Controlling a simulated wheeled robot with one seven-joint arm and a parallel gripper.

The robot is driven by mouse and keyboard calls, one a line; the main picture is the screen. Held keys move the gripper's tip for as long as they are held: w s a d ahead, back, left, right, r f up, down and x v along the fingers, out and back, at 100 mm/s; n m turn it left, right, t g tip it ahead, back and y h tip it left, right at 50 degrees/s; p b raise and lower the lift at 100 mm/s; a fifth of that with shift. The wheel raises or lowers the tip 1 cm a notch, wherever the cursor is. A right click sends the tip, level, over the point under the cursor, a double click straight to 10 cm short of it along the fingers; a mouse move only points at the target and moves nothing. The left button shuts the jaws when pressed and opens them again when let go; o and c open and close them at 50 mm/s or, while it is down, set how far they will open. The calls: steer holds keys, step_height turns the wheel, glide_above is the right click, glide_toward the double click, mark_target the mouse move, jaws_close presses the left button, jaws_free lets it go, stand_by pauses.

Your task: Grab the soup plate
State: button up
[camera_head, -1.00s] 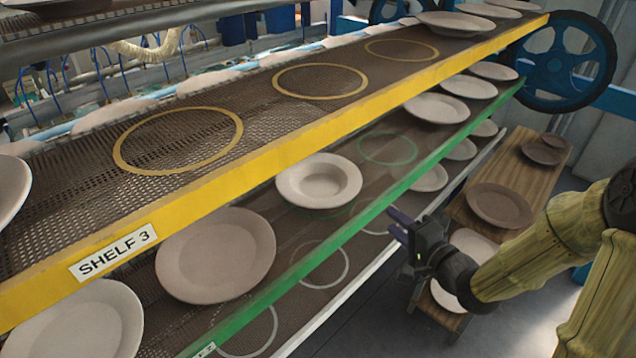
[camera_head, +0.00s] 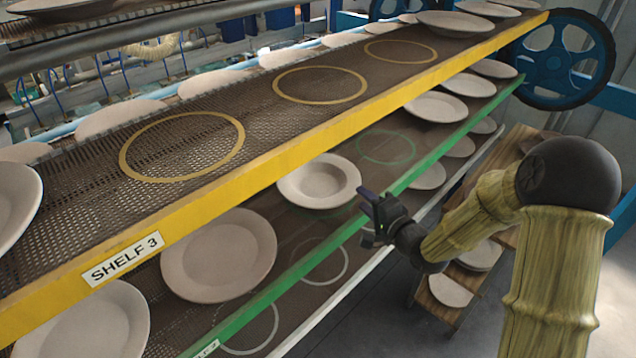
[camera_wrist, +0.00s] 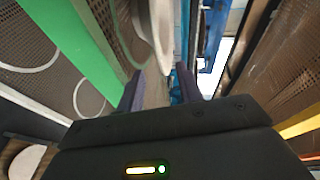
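The soup plate (camera_head: 318,183), pale with a wide rim and a deep round well, lies on the green-edged shelf (camera_head: 300,268) below the yellow-edged one. My gripper (camera_head: 367,216) is just to the right of the plate, near the green edge, and appears apart from it. In the wrist view my gripper (camera_wrist: 159,88) has its two dark purple fingers spread with nothing between them. A pale plate (camera_wrist: 156,28), seen steeply from the side, shows beyond the fingertips there; it looks like the soup plate.
The yellow edge of Shelf 3 (camera_head: 215,205) runs above and to the left of the plate. A larger flat plate (camera_head: 218,255) lies nearer on the same shelf. A green ring (camera_head: 386,147) beyond the soup plate is empty. A wooden rack with plates (camera_head: 450,291) stands at the right.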

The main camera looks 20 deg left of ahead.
mark_target(354, 190)
steer(key=p+x, duration=0.2)
steer(key=x, duration=0.2)
steer(key=shift+a+r, duration=0.1)
steer(key=shift+a, duration=0.05)
steer(key=shift+w+a, duration=0.3)
steer(key=shift+a, duration=0.05)
steer(key=shift+c, duration=0.3)
jaws_close()
